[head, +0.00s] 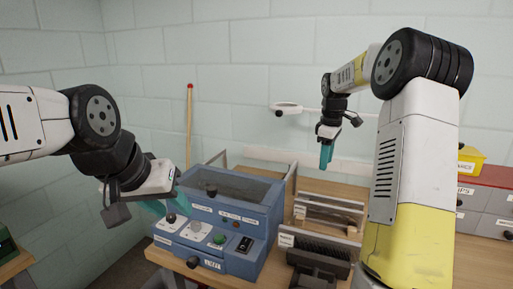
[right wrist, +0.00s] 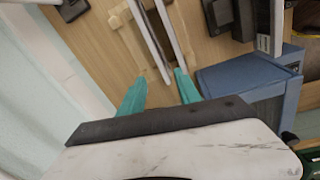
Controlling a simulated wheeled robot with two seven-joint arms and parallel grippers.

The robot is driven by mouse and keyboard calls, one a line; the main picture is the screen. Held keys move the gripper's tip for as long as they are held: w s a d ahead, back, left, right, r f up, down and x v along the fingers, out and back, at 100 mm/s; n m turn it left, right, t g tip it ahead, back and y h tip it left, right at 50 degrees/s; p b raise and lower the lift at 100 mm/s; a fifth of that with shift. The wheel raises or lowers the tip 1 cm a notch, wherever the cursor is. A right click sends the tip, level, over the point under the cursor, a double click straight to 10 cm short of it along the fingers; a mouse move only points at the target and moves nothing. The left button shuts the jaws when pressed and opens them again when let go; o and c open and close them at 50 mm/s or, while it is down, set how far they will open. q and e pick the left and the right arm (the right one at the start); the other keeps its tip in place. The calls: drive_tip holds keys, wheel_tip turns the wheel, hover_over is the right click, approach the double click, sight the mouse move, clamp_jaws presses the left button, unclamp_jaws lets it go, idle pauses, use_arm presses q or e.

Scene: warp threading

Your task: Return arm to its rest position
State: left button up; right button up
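My right gripper (head: 326,155) hangs in the air near the back wall in the head view, its teal fingers pointing down. In the right wrist view its two fingers (right wrist: 160,92) stand apart with nothing between them. It is above and behind the wooden frame piece (head: 328,212), clear of it. My left gripper (head: 165,207) is at the left in the head view, its teal fingers close to the upper left of the blue machine (head: 262,262). Its fingertips overlap the machine in the picture, and I cannot tell whether they touch it or how far apart they are.
A dark comb-like block (head: 318,252) stands on the wooden table right of the blue machine. Grey drawers (head: 482,222) with a red top and a yellow bin (head: 470,163) are at the far right. A lamp-like arm (head: 287,107) projects near the wall. A red-tipped rod (head: 189,125) stands behind the machine.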

drive_tip(key=s+a+r+m+t, duration=0.15)
drive_tip(key=s+a+r, duration=0.25)
drive_tip(key=s, duration=0.4)
drive_tip(key=s+a+r+m+t, duration=0.1)
drive_tip(key=s+a+r+m, duration=0.3)
drive_tip(key=s, duration=0.5)
drive_tip(key=s+a+f+m+t+y, duration=0.1)
drive_tip(key=s+a+m, duration=0.1)
drive_tip(key=s, duration=0.5)
drive_tip(key=s+a+f+m+t+y, duration=0.1)
drive_tip(key=s+a+m, duration=0.1)
drive_tip(key=s, duration=0.6)
drive_tip(key=shift+a+f+m, duration=0.35)
drive_tip(key=shift+a+f, duration=0.05)
drive_tip(key=shift+a, duration=0.05)
